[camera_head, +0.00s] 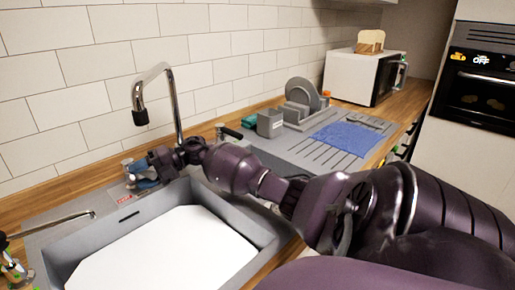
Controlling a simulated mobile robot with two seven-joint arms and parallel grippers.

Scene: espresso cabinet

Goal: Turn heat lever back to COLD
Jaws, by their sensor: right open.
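The chrome tap (170,105) rises behind the grey sink (268,232), its spout hooked to the left. A small metal control (128,165), perhaps the heat lever, stands on the rim left of the tap, by a red label (125,198). I cannot read the label or tell the lever's angle. My right gripper (143,174) is open at this control and overlaps it in the picture. Blue parts show there; I cannot tell whether it touches. A second metal control (221,130) with a dark handle stands right of the tap.
A white board-like surface (165,255) lies in the basin. A plate rack (303,103), grey cup (270,123) and blue cloth (347,138) are on the drainer. A microwave (350,75) with toast on top stands behind.

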